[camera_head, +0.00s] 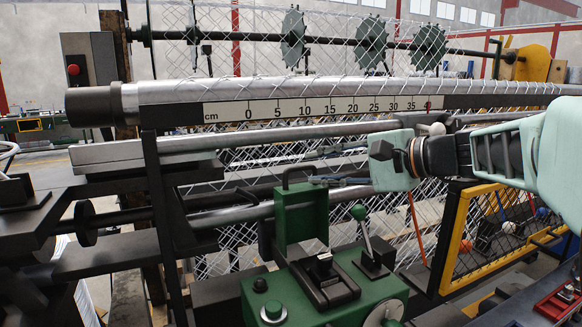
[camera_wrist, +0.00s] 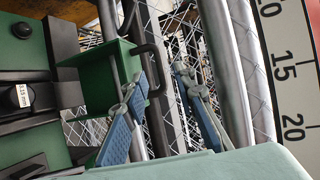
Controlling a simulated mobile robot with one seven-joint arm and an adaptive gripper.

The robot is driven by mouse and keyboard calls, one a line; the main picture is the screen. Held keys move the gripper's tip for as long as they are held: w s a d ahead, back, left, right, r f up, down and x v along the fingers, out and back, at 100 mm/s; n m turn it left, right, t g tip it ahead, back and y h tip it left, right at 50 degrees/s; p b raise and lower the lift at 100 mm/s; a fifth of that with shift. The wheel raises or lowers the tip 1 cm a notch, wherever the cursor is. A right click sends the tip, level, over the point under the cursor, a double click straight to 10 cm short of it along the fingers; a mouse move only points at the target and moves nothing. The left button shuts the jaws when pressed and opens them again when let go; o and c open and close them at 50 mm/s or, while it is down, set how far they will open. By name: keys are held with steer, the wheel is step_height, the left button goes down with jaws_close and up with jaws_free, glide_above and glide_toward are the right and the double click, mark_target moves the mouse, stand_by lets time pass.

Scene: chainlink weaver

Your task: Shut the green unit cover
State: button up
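The green unit (camera_head: 375,300) stands at the lower middle of the head view. Its green cover (camera_head: 300,222) is raised upright at the back of the unit and has a black bar handle (camera_head: 297,170) at its top. In the wrist view the cover (camera_wrist: 108,80) is on the left and its handle (camera_wrist: 157,65) lies between the fingertips in the picture. My gripper (camera_head: 318,167) reaches in from the right, beside the handle. It also shows in the wrist view (camera_wrist: 160,78), with its fingers apart. I cannot tell whether the left finger touches the cover.
A long metal tube with a cm scale (camera_head: 315,108) runs across above my gripper. A lever with a green knob (camera_head: 358,213) stands right of the cover. Wire mesh (camera_head: 235,240) hangs behind. A yellow-framed guard (camera_head: 460,225) is at right.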

mark_target(303, 169)
steer(key=x, duration=0.5)
steer(key=shift+w+a+f+p, duration=0.15)
steer(key=shift+w+a+p, duration=0.1)
steer(key=shift+p, duration=0.1)
jaws_close()
